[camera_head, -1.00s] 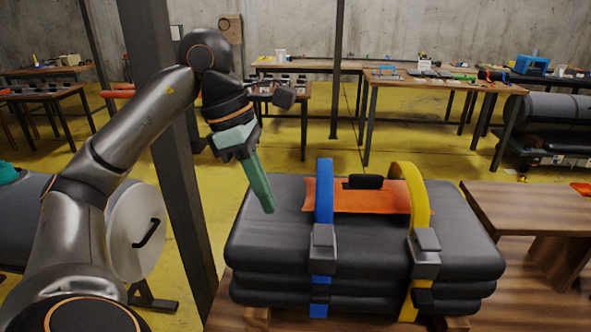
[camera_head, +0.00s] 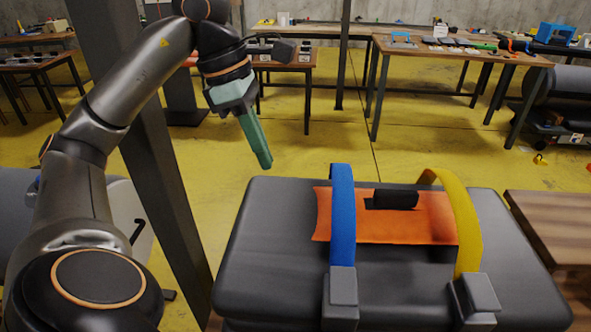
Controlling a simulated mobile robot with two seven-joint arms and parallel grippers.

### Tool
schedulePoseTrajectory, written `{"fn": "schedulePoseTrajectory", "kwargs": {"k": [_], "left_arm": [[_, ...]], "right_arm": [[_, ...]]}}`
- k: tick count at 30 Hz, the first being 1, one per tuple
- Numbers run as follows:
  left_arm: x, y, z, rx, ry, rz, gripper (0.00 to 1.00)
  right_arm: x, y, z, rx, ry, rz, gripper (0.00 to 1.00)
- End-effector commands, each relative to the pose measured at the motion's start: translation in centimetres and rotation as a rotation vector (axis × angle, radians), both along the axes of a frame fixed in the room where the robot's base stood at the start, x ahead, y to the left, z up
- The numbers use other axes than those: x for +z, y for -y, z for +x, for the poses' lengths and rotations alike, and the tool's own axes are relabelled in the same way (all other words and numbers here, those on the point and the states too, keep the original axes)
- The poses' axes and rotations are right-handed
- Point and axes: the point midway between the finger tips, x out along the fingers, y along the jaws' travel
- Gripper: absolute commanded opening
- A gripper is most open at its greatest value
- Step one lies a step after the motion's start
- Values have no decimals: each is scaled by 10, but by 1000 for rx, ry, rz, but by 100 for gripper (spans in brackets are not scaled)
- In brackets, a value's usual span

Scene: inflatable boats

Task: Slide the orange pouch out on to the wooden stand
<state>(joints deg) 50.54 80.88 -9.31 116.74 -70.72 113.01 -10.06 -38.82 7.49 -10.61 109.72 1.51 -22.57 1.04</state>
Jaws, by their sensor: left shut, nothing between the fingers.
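The orange pouch (camera_head: 390,231) lies flat on top of the dark grey folded boat (camera_head: 275,245), under a blue strap (camera_head: 342,220) and a yellow strap (camera_head: 466,235). A black piece (camera_head: 394,199) sits on the pouch's far part. Each strap has a grey buckle at the near side. The wooden stand (camera_head: 556,222) is at the right edge, beside the boat and partly cut off. My left gripper (camera_head: 266,163) is shut and empty, with green fingers pointing down, above and beyond the boat's far left corner, apart from the pouch. My right gripper is out of view.
A dark metal post (camera_head: 160,200) stands left of the boat, close behind my left arm. Work tables (camera_head: 460,48) with small items stand at the back. Yellow floor (camera_head: 330,148) is open between the boat and those tables.

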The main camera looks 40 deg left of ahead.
Motion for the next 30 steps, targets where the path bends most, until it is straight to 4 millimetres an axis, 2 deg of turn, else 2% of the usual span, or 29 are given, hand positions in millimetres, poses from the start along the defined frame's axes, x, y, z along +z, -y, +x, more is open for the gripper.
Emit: {"fn": "schedulePoseTrajectory", "kwargs": {"k": [5, 12, 16, 17, 21, 30], "left_arm": [[-26, 4, 4, 0, -4, 2, 0], [-76, 16, 13, -2, -6, 1, 0], [-103, 22, 18, -2, -5, 1, 0], [-92, 26, 21, -4, 0, -4, 0], [-89, 38, 31, -5, 2, -3, 0], [-93, 51, 43, -1, -1, 0, 0]], "right_arm": [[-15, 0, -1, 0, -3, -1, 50], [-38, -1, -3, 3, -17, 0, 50], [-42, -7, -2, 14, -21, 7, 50], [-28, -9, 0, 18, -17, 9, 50], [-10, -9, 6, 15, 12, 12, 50], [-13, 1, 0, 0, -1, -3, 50]]}}
